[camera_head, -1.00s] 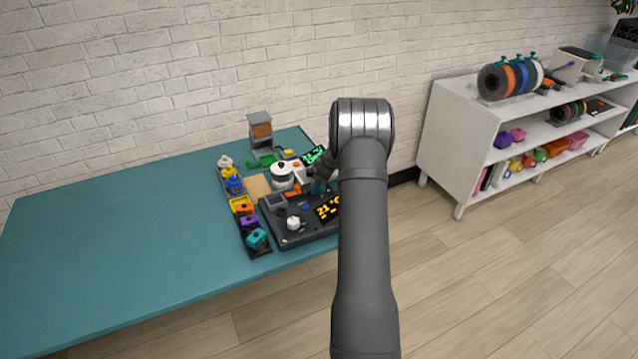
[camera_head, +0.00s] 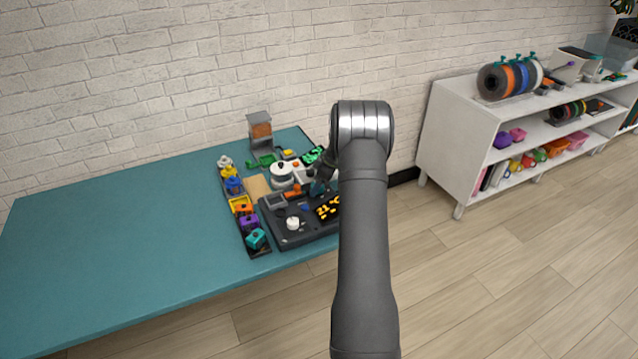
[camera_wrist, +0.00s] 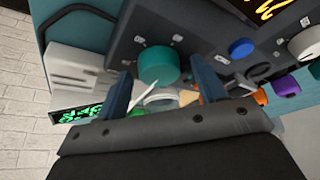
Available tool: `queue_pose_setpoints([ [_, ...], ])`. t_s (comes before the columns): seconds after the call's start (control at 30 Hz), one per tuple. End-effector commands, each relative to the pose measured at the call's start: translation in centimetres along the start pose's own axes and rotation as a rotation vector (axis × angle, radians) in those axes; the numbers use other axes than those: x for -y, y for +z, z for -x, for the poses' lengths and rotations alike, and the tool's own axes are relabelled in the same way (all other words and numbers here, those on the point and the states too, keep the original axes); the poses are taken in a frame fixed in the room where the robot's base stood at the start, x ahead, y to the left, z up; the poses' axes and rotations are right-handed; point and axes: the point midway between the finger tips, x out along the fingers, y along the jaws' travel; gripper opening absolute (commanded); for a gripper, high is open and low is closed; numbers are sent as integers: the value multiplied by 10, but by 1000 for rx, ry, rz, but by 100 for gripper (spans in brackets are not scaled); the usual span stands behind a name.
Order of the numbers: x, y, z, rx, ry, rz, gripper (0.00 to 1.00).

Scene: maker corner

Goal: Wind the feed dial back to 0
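A round teal dial (camera_wrist: 159,65) sits on a dark control panel (camera_wrist: 207,22) in the wrist view, with small markings beside it that are too small to read. My gripper (camera_wrist: 162,92) is open, its two blue-grey fingers apart on either side of the dial's near edge. I cannot tell whether either finger touches it. A thin white pointer-like shape shows just below the dial. In the head view the panel (camera_head: 270,232) stands near the bench's right end, and my gripper (camera_head: 322,186) is over its back part, largely hidden by my arm.
The panel also has a white knob (camera_head: 293,223), an orange display (camera_head: 328,208) and a blue button (camera_wrist: 241,48). A green-lit display (camera_head: 313,155) stands behind. A tray of coloured pieces (camera_head: 252,249) lies left of the panel. The teal bench (camera_head: 110,235) is clear at left.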

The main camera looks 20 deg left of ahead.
Motion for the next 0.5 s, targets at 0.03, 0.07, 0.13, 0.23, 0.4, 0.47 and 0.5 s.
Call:
queue_pose_setpoints([
  [0.03, 0, 0, 0, 0, 0, 0, 64],
  [0.07, 0, 0, 0, 0, 1, 0, 64],
  [0.13, 0, 0, 1, -1, 1, 0, 64],
  [0.23, -1, 0, 7, -1, 2, 0, 64],
  [0.4, -1, -1, 36, -1, 5, 0, 64],
  [0.47, -1, -1, 50, -1, 6, 1, 64],
  [0.5, -1, 0, 60, -1, 5, 0, 64],
])
